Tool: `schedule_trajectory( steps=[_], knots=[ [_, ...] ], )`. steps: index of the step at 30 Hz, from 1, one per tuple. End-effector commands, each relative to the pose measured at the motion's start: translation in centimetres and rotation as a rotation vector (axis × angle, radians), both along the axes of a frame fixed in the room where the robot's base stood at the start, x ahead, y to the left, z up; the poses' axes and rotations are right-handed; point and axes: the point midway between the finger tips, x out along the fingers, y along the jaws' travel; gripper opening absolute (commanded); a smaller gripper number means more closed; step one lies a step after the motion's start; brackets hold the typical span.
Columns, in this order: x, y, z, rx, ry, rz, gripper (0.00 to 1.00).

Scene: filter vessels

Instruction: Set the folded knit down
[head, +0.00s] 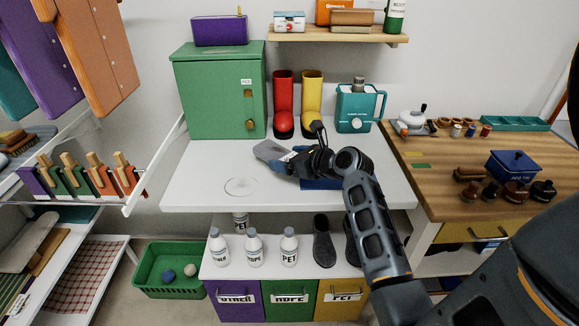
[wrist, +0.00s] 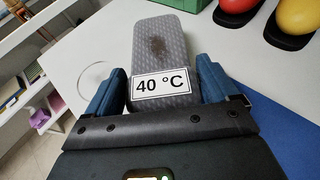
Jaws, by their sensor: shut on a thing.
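The folded knit (head: 270,151) is a grey, quilted-looking slab with a dark stain and a white "40 °C" label. It also shows in the wrist view (wrist: 160,55), between the two blue fingers. My gripper (head: 288,163) is shut on it, with one finger at each side of the label, as the wrist view shows (wrist: 163,92). The knit is over the white table (head: 190,185); I cannot tell whether it touches the top. A blue mat (head: 322,184) lies under my gripper, partly hidden by it. A faint circle outline (head: 240,187) is on the table to the left.
A green cabinet (head: 220,95), red boot (head: 284,105), yellow boot (head: 312,105) and teal jug (head: 358,108) stand along the table's back. White bottles (head: 253,250) stand on the shelf below. The table's front left is clear.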

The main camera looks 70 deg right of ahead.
Motion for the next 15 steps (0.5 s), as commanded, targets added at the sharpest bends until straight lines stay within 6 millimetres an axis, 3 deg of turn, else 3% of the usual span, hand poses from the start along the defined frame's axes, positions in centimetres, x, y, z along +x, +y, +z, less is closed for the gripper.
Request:
schedule_trajectory(
  steps=[6, 15],
  knots=[
    [0.0, 0.0, -2.8, 0.002, 0.000, 0.000, 0.55],
    [0.0, 0.0, -3.0, 0.000, 0.000, 0.000, 0.55]
  ],
)
